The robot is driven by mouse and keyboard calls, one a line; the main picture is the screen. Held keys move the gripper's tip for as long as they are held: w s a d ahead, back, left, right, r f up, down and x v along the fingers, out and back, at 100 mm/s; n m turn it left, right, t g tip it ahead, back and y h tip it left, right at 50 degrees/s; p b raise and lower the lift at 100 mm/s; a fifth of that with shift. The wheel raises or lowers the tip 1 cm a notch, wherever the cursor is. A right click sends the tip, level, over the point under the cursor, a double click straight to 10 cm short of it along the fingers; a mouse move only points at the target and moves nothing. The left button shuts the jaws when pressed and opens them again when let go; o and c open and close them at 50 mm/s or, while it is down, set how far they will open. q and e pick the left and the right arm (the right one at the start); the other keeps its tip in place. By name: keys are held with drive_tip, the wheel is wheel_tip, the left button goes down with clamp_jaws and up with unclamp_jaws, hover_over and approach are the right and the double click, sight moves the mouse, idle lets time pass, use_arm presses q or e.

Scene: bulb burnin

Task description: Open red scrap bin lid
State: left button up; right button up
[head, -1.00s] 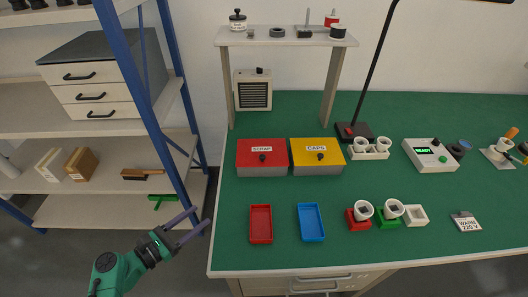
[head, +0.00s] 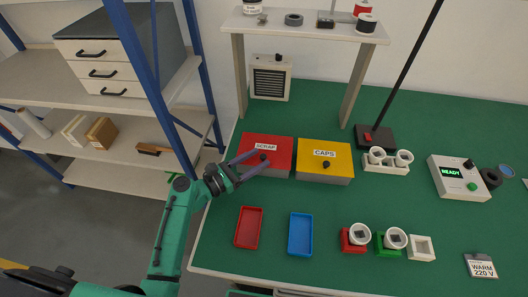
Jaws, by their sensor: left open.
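The red scrap bin (head: 278,144) stands on the green bench with its lid closed. It has a white SCRAP label and a small black knob (head: 264,158) on the lid. My left gripper (head: 257,162) is open at the bin's left front, its two purple fingers reaching over the lid on either side of the knob. I cannot tell whether the fingers touch the knob. My right gripper is not in view.
A yellow CAPS bin (head: 325,150) stands just right of the red bin. A red tray (head: 249,228) and a blue tray (head: 301,234) lie in front. A shelf post (head: 205,75) rises at the left. A small raised shelf (head: 300,24) stands behind.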

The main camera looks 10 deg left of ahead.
sight(265, 147)
use_arm(q)
drive_tip(key=x, duration=0.3)
clamp_jaws()
idle(1.4)
